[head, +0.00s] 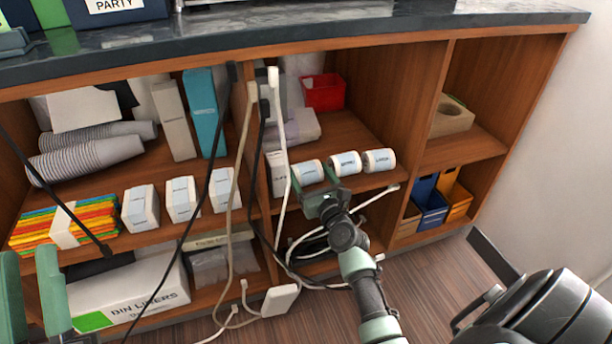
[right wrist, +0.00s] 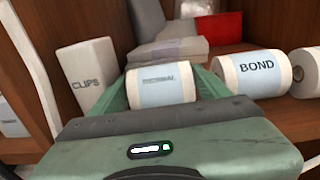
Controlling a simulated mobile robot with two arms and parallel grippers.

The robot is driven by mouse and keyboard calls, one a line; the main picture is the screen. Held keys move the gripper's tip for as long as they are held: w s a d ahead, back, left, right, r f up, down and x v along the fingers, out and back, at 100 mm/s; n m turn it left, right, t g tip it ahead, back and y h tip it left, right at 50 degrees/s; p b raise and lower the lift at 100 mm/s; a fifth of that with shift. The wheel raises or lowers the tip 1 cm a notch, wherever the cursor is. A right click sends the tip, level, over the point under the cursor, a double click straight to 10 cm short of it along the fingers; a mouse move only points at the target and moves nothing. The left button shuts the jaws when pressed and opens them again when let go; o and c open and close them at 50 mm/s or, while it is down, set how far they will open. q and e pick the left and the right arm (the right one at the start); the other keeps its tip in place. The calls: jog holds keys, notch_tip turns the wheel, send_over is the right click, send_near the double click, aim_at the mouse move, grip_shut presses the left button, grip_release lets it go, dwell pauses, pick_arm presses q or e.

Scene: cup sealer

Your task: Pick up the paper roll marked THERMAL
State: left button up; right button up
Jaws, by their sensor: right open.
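The paper roll marked THERMAL (right wrist: 161,84) is white with a pale blue label and lies on its side on the middle shelf. In the head view it is the leftmost of the rolls (head: 307,172). My right gripper (right wrist: 161,97) is open, with one green finger on each side of the THERMAL roll. I cannot tell whether the fingers touch it. In the head view the right gripper (head: 323,198) is at the shelf's front edge, just below the roll. My left gripper (head: 30,290) is at the lower left, its fingers apart and empty, far from the roll.
The BOND roll (right wrist: 257,74) lies close right of my right gripper, with another roll (head: 379,160) beyond it. The CLIPS box (right wrist: 85,77) stands close left. A grey item (right wrist: 168,50) and a red bin (head: 323,92) are behind. Cables (head: 280,150) hang in front of the shelves.

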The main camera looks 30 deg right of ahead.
jog(key=c, duration=1.2)
jog(key=shift+o, duration=0.2)
jog(key=shift+r, duration=0.15)
